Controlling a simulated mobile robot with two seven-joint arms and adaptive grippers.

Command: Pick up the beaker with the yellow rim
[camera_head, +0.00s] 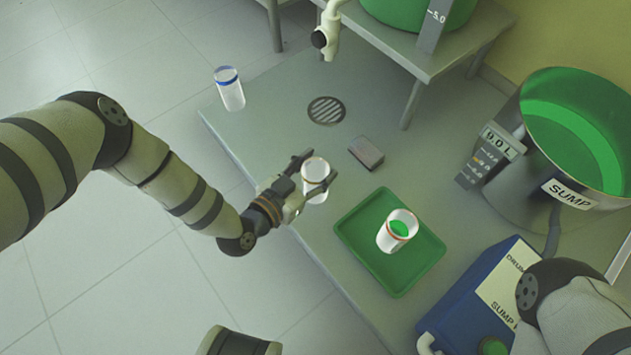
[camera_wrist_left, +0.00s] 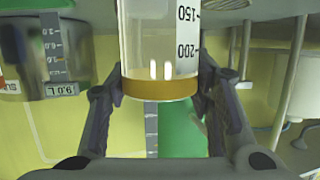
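The beaker with the yellow rim (camera_head: 315,172) is a clear, upright glass with graduations. In the left wrist view the beaker (camera_wrist_left: 158,45) fills the top centre, with its yellow-orange rim band (camera_wrist_left: 160,88) toward the bottom of that inverted picture. My left gripper (camera_head: 316,169) has one finger on each side of it. The gripper also shows in the wrist view (camera_wrist_left: 160,75), with fingertips close to both sides of the glass. Whether they press on it is unclear, as is whether the base rests on the table. My right gripper is not in view.
A blue-rimmed beaker (camera_head: 230,90) stands at the grey platform's (camera_head: 270,95) far left corner.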

